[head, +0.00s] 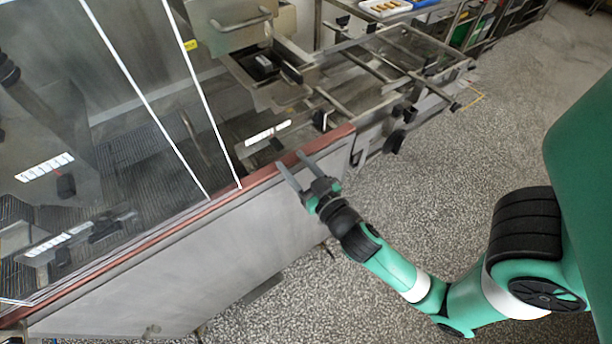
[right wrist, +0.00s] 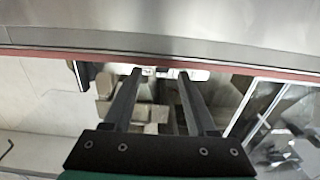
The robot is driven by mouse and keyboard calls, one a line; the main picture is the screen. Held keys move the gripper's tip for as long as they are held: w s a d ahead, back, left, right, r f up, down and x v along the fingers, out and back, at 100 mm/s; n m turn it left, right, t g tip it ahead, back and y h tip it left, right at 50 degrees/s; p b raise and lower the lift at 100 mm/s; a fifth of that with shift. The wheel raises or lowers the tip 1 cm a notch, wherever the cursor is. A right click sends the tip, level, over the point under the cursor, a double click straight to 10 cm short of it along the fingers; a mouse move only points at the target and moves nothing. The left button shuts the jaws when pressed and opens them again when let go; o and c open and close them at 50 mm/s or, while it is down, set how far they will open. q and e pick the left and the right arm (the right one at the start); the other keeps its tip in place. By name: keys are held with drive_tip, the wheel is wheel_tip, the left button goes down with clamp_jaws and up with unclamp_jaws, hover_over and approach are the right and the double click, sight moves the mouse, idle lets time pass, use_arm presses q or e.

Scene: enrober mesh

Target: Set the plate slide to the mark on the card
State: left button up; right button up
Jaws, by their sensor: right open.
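My right gripper (head: 293,160) is open and empty, its two fingers at the red-brown top edge (head: 250,180) of the grey machine panel. In the right wrist view the gripper (right wrist: 160,72) has its fingers apart with nothing between them. A white marked strip (head: 268,132) lies just beyond the fingertips; part of a white strip also shows in the right wrist view (right wrist: 197,75). More marked strips (head: 45,167) (head: 57,240) show at the left, each near a dark knob or block. I cannot tell which part is the plate slide or which is the card. My left gripper is not seen.
A clear guard with white edges (head: 215,100) stands over the mesh (head: 140,150). A metal frame with rails and black knobs (head: 400,70) extends to the right. The speckled floor (head: 440,180) is open at the right.

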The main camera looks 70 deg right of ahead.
drive_tip(key=b+v, duration=0.1)
drive_tip(key=v, duration=0.5)
drive_tip(key=shift+s, duration=0.1)
idle(0.3)
